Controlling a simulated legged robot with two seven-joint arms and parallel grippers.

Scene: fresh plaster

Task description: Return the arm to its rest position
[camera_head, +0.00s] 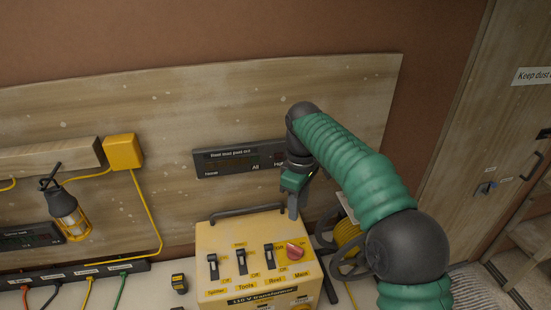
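My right arm, green-sleeved with dark joints, comes in from the lower right and arches over the table. My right gripper (293,202) hangs down just above the back right of the yellow transformer box (228,238), near its red knob (294,250). Its fingers are small and partly hidden, so I cannot tell whether they are open or shut. The box has several black switches on its front. My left gripper and arm are not in view.
A dark display panel (225,164) is on the wooden board behind the gripper. A yellow cable reel (347,238) stands right of the box, partly behind my arm. A lantern (68,215) hangs at the left above a power strip (75,274) with cables. A wooden door (460,140) is at the right.

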